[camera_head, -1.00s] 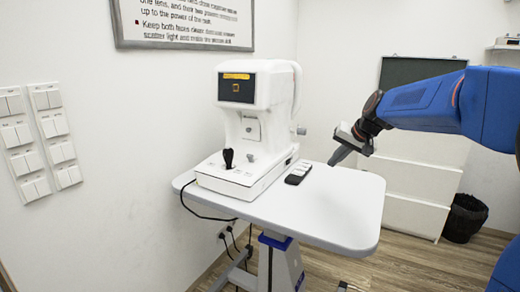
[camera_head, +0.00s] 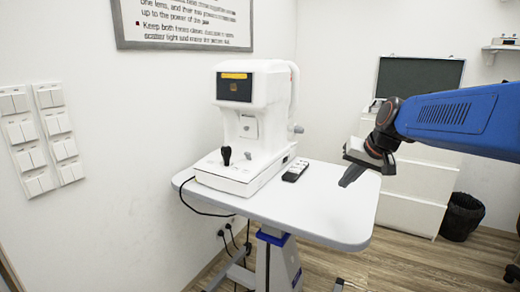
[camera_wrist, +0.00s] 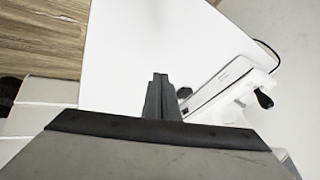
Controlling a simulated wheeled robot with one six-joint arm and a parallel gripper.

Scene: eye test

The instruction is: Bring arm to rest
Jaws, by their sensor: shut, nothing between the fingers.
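My gripper (camera_head: 346,181) is shut and empty at the end of my blue arm. In the head view it points down and left, over or near the right part of the white table (camera_head: 315,215). I cannot tell its exact height above the table. In the wrist view my gripper (camera_wrist: 158,82) shows as dark closed fingers against the white tabletop (camera_wrist: 120,50).
A white eye-test machine (camera_head: 258,110) with a black joystick (camera_head: 226,155) stands on the table's left part. A dark remote-like object (camera_head: 296,170) lies beside it. White drawers (camera_head: 415,190) and a black bin (camera_head: 462,217) stand behind. Wall switches (camera_head: 58,135) are at left.

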